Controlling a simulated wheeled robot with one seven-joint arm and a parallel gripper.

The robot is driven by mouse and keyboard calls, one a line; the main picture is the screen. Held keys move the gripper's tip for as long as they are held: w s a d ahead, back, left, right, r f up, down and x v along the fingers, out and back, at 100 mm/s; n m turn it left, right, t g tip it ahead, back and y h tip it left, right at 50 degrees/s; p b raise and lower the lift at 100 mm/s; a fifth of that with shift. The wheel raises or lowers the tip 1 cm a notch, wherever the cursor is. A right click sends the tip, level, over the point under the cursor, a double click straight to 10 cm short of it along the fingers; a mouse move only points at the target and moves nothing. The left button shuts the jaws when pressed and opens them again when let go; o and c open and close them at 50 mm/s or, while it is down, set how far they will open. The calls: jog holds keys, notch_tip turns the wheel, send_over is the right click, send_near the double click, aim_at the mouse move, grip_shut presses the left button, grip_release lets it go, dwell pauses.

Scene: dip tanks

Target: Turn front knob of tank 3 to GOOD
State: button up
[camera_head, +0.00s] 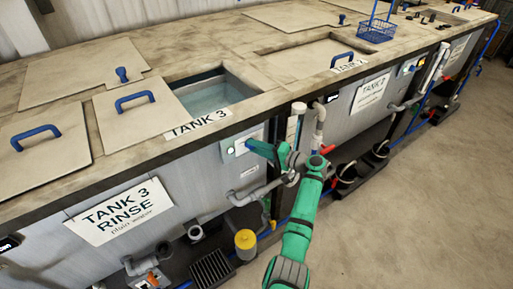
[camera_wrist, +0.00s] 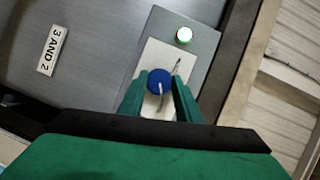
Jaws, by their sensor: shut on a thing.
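Tank 3 is the grey tank at the left-middle of the head view, marked by its TANK 3 RINSE sign (camera_head: 119,211) and a TANK 3 label (camera_head: 198,123) on the top edge. In the wrist view the blue front knob (camera_wrist: 158,80) with a pale pointer sits on a white plate (camera_wrist: 178,57). My gripper (camera_wrist: 160,92) is shut on the knob, one green finger on each side. In the head view my gripper (camera_head: 262,149) reaches the panel on the tank's front and hides the knob. The lettering on the plate is not readable.
A "3 AND 2" label (camera_wrist: 53,51) is on the panel. The floor at right is clear.

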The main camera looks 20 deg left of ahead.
jog(key=shift+f, duration=0.15)
jog(key=o, duration=1.1)
jog(key=shift+s+a, duration=0.1)
jog(key=shift+s, duration=0.05)
jog(key=shift+c, duration=0.2)
jog(key=v, duration=1.1)
